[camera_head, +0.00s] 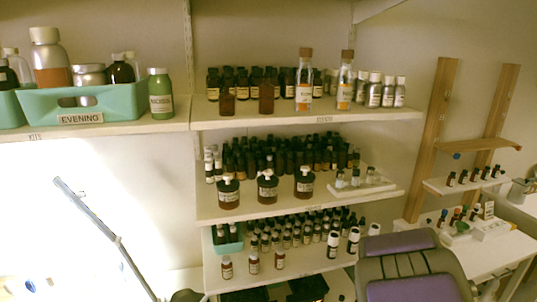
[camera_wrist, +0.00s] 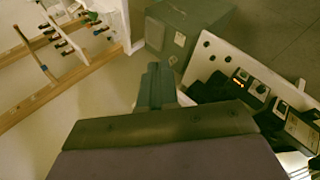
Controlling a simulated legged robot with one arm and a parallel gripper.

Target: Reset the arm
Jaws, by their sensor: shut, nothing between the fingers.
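My gripper (camera_wrist: 156,72) shows in the middle of the wrist view, with its dark grey fingers together and nothing held. It points away from the camera, above the floor. A white wall and wooden uprights are to its left, and a dark green box is just beyond it to the right. I cannot clearly make out its fingers in the head view.
Shelves (camera_head: 300,118) hold rows of brown bottles. A green bin (camera_head: 103,98) labelled EVENING stands at the upper left, next to a green bottle (camera_head: 160,92). A wooden rack (camera_head: 440,110) stands right. The wrist view shows a box (camera_wrist: 185,30) and a panel with devices (camera_wrist: 250,85).

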